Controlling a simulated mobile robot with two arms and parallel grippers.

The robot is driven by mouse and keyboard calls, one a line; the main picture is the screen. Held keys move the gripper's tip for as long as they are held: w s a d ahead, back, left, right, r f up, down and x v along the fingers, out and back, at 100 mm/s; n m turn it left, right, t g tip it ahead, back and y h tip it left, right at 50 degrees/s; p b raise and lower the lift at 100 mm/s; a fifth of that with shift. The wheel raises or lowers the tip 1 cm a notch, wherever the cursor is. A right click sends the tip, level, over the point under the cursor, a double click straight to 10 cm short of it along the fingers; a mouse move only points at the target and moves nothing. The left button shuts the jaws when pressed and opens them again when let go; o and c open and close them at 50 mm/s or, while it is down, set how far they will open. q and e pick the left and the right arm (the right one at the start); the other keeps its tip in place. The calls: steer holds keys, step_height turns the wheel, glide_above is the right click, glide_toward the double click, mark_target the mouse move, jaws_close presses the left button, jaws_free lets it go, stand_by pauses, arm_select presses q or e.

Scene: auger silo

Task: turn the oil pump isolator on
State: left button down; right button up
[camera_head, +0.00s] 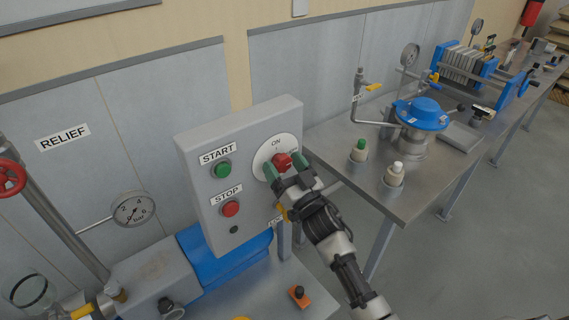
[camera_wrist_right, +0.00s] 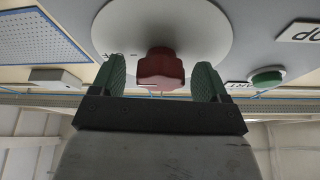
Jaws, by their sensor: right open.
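The isolator is a red rotary knob (camera_head: 282,160) on a round white plate (camera_head: 262,150) marked ON, on the front of a grey control box (camera_head: 262,115). My right gripper (camera_head: 283,168) is at the knob, with its jaws open. In the right wrist view the red knob (camera_wrist_right: 161,70) sits between the two green fingertips (camera_wrist_right: 160,84), with a gap on each side. The gripper hides part of the plate's lower right and its lettering in the head view. My left gripper is in neither view.
The box also carries a green START button (camera_head: 222,170) and a red STOP button (camera_head: 230,208). A pressure gauge (camera_head: 134,209) and red handwheel (camera_head: 10,177) are at left. A steel bench (camera_head: 340,142) with a blue-topped machine (camera_head: 424,113) stands at right. Grey floor (camera_head: 480,250) is clear at lower right.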

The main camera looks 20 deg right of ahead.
steer(key=shift+c, duration=0.3)
steer(key=c, duration=0.9)
